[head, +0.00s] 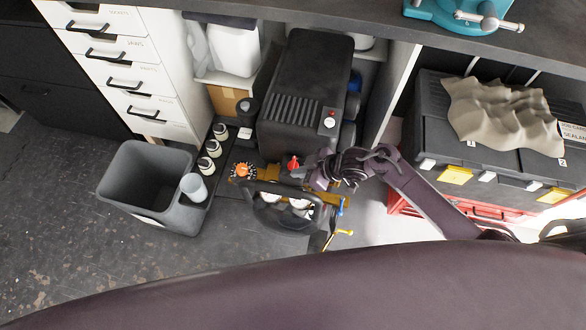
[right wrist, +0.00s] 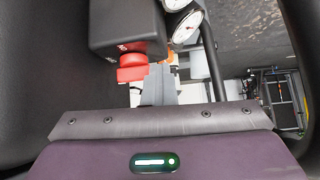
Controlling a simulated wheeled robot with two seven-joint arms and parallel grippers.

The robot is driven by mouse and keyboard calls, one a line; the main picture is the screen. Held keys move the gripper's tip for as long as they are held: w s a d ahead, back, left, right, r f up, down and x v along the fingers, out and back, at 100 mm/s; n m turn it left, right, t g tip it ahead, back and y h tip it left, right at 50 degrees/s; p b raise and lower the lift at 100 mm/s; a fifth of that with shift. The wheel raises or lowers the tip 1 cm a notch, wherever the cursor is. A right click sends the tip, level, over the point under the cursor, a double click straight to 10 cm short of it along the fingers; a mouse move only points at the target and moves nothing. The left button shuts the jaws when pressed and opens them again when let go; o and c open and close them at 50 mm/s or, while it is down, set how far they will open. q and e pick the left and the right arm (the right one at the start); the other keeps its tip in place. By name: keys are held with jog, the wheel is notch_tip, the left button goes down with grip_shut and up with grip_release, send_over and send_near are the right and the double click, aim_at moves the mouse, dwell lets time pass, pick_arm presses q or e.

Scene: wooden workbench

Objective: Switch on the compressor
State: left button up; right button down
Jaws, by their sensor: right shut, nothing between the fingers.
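The compressor (head: 305,80) is a black ribbed housing under the bench, with a small red button on a light plate (head: 330,120) on its upper right. A red rotary switch (head: 293,162) sits at its front, near a black handle frame and round white gauges (head: 299,204). My right gripper (head: 312,178) is just right of the red switch, its fingers shut and empty. In the right wrist view the red switch (right wrist: 132,68) sits on a dark box, and my grey fingertips (right wrist: 160,82) are right beside it. I cannot tell if they touch. My left gripper is not in view.
A grey bin (head: 145,180) stands left of the compressor, with several small bottles (head: 207,160) beside it. White drawers (head: 125,70) stand behind. Dark toolboxes (head: 480,160) are on the right. The bench top (head: 350,22) overhangs the compressor. Open floor lies front left.

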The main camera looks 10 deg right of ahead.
jog(key=v, duration=0.6)
jog(key=shift+w+a+r+p, duration=0.15)
jog(key=shift+w+r+p, duration=0.15)
jog(key=shift+r, duration=0.1)
